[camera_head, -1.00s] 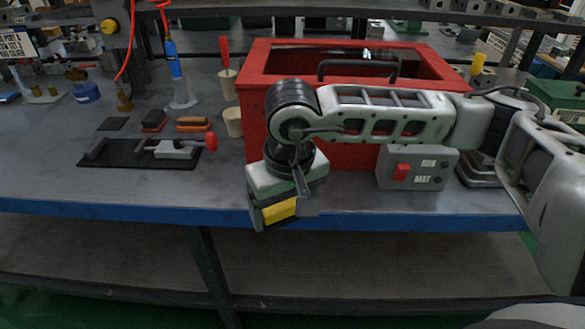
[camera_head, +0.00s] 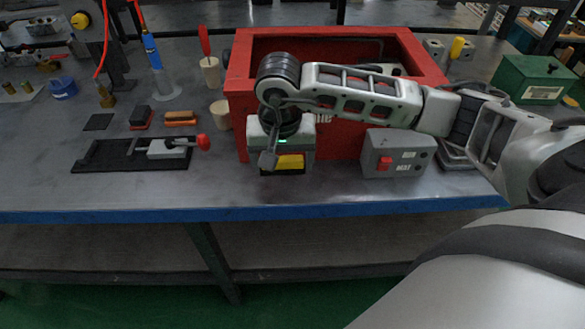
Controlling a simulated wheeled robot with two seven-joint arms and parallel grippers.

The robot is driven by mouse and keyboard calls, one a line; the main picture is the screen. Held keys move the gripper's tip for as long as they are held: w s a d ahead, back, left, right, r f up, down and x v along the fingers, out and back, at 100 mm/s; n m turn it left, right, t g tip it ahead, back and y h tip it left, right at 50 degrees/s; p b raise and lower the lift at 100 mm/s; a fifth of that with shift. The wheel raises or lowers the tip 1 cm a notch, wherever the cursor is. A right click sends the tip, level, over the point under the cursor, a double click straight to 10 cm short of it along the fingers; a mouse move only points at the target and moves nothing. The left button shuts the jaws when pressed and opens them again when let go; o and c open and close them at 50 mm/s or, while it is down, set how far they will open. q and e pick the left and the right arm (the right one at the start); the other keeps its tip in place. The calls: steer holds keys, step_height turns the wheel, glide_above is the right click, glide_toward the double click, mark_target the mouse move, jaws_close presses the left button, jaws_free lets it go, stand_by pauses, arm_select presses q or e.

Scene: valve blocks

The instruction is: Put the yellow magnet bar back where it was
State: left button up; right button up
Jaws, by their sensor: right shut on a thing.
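My right gripper (camera_head: 288,170) points down in front of the red box (camera_head: 345,145), above the front part of the bench. It is shut on a yellow block (camera_head: 291,161), which looks like the yellow magnet bar; only its front face shows between the dark fingers. The rest of the bar is hidden by the gripper. I cannot tell whether the bar touches the bench top. My left gripper is not in view.
A grey switch box (camera_head: 398,153) with a red button stands right of the gripper. Left are a black plate (camera_head: 115,154) with a red-knobbed clamp (camera_head: 180,147) and small brushes or blocks (camera_head: 180,118). Bench between plate and gripper is clear. A green box (camera_head: 535,79) stands at far right.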

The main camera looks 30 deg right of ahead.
mark_target(292, 183)
steer(key=shift+w+d+f, duration=0.15)
steer(key=shift+d+f, duration=0.85)
steer(key=shift+f, duration=0.1)
steer(key=f, duration=0.1)
steer(key=f+p, duration=0.1)
steer(key=f, duration=0.1)
steer(key=shift+d+f, duration=0.1)
steer(key=shift+d, duration=0.2)
steer(key=shift+f, duration=0.3)
steer(key=shift+f, duration=0.15)
steer(key=o, duration=0.9)
steer(key=r, duration=0.4)
steer(key=r+b, duration=0.1)
steer(key=r, duration=0.3)
steer(key=s+r, duration=0.1)
steer(key=r, duration=0.3)
steer(key=shift+s+a+r, duration=0.1)
steer(key=shift+a+r, duration=0.05)
steer(key=shift+a, duration=0.25)
